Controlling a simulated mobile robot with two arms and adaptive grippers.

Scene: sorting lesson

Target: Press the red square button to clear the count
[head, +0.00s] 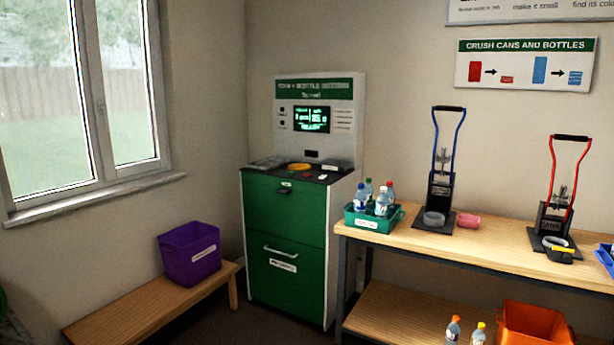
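A green and white can and bottle machine (284,215) stands in the corner, with a lit screen (312,119) on its upright panel. On its dark top, near the front edge, is a small red patch (321,177), which may be the red square button. It is too small to make out its shape. A yellow-orange round part (299,167) sits behind it on the same top. Neither of my grippers is in view.
A low wooden bench (130,312) with a purple bin (190,254) stands left of the machine. A wooden workbench (410,238) on the right holds a green bottle crate (372,224), a blue-handled crusher (440,188) and a red-handled crusher (556,205). Some floor shows before the machine.

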